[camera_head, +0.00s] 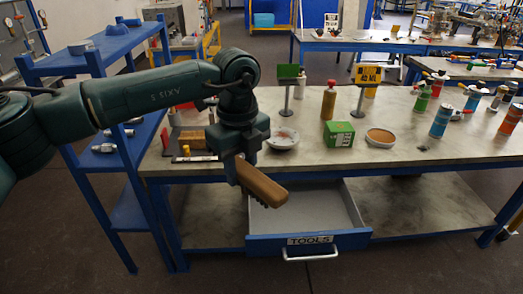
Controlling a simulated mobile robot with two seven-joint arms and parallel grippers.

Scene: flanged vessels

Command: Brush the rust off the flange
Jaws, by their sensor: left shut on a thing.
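My left gripper (238,168) is shut on a brush with a brown wooden back (262,184). It holds the brush tilted, in front of the workbench's front edge and above the open drawer. A pale round flange-like piece (283,138) with reddish-brown patches lies on the workbench, beyond and to the right of the gripper. The brush is apart from it. My right gripper is out of view.
The drawer (308,241) marked TOOLS stands open below the bench top (440,165). A green box (339,134), a round tan-topped dish (380,137), a brown bottle (328,102) and several spray cans stand on the bench. A blue shelf rack (122,165) is at the left.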

